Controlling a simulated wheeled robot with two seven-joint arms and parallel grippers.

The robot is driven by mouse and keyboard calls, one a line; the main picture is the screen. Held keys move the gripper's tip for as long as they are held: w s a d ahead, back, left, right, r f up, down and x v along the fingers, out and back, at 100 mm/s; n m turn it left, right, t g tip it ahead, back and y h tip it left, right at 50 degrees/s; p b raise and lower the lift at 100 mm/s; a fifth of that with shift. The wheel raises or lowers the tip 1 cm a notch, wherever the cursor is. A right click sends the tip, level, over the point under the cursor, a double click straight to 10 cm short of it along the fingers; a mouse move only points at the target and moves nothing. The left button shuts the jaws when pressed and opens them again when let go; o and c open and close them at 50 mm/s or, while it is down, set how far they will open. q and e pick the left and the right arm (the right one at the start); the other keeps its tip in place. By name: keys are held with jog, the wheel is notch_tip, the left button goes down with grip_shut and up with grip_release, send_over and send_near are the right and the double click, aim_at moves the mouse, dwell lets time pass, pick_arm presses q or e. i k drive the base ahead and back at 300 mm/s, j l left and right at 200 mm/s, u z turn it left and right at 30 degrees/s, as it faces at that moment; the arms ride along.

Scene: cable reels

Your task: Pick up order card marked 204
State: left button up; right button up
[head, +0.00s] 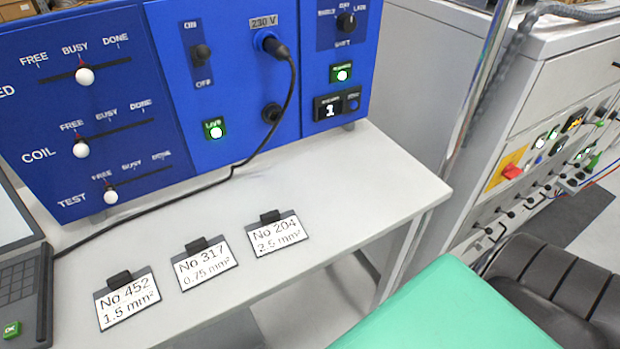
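The order card marked No 204, 2.5 mm² (277,236) lies flat on the light grey table, the rightmost of three cards. It is white with a dark border and has a black grip block (270,216) at its far edge. The card marked No 317 (206,268) lies to its left, and the card marked No 452 (127,301) lies further left and nearer. Neither of my grippers shows in the head view.
A blue control panel (225,85) stands at the back of the table (345,190). A black cable (165,208) runs from its socket across the table behind the cards. A laptop (22,285) is at left. A green surface (450,315) and a black seat (550,285) are at lower right.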

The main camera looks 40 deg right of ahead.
aim_at(275, 231)
jog(key=l+z, duration=0.2)
jog(key=z, duration=0.5)
jog(key=k+l, duration=0.1)
jog(key=l, duration=1.25)
jog(key=k+u, duration=0.05)
